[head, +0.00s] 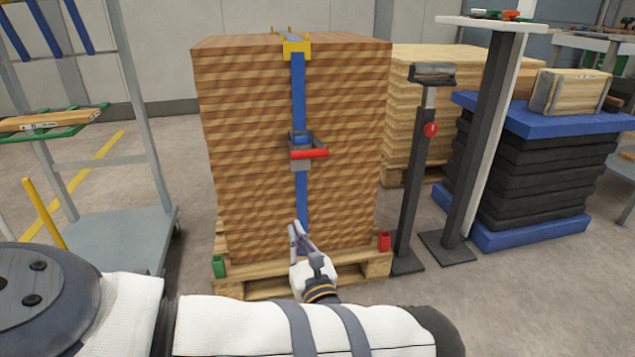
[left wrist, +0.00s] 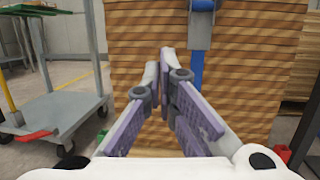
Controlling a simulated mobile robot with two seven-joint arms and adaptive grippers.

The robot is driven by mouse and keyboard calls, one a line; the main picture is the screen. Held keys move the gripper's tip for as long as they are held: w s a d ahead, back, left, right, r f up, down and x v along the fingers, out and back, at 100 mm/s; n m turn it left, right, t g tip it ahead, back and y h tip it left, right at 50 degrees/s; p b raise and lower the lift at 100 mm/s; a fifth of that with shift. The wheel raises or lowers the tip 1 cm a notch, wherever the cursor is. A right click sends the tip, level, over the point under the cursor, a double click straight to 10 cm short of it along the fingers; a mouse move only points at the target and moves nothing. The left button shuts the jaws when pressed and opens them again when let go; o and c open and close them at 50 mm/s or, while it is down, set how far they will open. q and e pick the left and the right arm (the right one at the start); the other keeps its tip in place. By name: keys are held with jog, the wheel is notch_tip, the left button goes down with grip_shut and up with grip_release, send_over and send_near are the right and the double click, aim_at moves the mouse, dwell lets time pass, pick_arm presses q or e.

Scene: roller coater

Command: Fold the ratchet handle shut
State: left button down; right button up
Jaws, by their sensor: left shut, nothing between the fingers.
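A blue strap (head: 298,90) runs down the front of a tall stack of brown boards (head: 245,130). The grey ratchet (head: 300,138) sits on the strap about halfway down the stack. Its handle, with a red grip (head: 311,154), stands out from the front of the ratchet; its exact angle is hard to tell. My left gripper (head: 295,229) is shut and empty, in front of the lower stack, below the ratchet and apart from it. The left wrist view shows its fingers together (left wrist: 161,60), with the ratchet's lower part (left wrist: 201,28) above and to their right. The red grip is out of that view.
The stack stands on a wooden pallet (head: 258,284) with a green block (head: 218,266) and a red block (head: 384,241) at its corners. A grey post stand (head: 411,185) is close on the right. A cart (head: 110,225) stands on the left.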

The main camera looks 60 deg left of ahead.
pick_arm(q)
jog(key=w+d+r+m+t, duration=0.1)
jog(key=w+d+m+t, duration=0.1)
jog(key=w+t, duration=0.25)
jog(key=d+r+b+x, duration=0.1)
jog(key=r+x, duration=0.2)
jog(key=x, duration=1)
jog(key=shift+s+g, duration=0.25)
jog(key=shift+g, duration=0.2)
pick_arm(e)
jog(key=shift+s+f, duration=0.15)
jog(key=shift+f, duration=0.35)
jog(key=shift+s+f, duration=0.15)
jog(key=shift+f, duration=0.35)
pick_arm(q)
jog(key=shift+r, duration=0.1)
pick_arm(e)
jog(key=shift+r, duration=0.1)
